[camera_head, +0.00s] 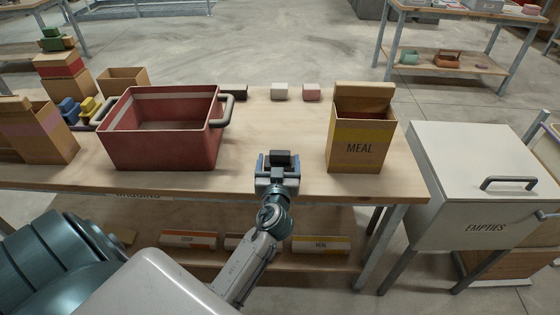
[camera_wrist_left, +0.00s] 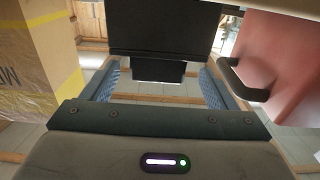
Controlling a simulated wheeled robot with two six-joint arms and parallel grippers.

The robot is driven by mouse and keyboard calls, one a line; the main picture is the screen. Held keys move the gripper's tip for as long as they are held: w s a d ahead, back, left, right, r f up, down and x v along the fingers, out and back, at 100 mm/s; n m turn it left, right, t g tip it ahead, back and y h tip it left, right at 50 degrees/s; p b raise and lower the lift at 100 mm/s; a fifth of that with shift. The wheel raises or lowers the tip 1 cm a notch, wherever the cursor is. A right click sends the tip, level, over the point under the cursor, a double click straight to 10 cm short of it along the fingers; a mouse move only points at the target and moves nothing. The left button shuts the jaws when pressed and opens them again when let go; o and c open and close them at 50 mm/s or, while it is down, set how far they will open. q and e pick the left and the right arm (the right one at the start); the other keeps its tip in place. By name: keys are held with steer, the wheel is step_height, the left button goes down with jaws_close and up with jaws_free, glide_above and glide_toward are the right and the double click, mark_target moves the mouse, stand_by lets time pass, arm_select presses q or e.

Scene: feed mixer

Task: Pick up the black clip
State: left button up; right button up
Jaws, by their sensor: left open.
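A black blocky thing that looks like the black clip (camera_head: 281,158) is at the tips of my left gripper (camera_head: 278,168), over the front part of the wooden table. In the left wrist view the black clip (camera_wrist_left: 162,30) is large at the top centre, with a narrower dark part below it. The two blue-padded fingers of my left gripper (camera_wrist_left: 158,88) stand apart on either side of that narrower part. Gaps show beside it, and I cannot tell if a finger touches it. My right gripper is out of view.
A red crate (camera_head: 160,148) stands left of my gripper and a MEAL box (camera_head: 360,148) stands right. A dark block (camera_head: 238,91), a white block (camera_head: 280,91) and a pink block (camera_head: 311,92) lie at the table's back. A white EMPTIES bin (camera_head: 470,190) stands off the table's right end.

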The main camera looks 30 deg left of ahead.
mark_target(280, 151)
arm_select(q)
steer(key=p+x, duration=0.2)
steer(key=x, duration=0.3)
steer(key=shift+d, duration=0.2)
steer(key=c, duration=1.1)
steer(key=shift+o, duration=0.2)
steer(key=shift+r, duration=0.1)
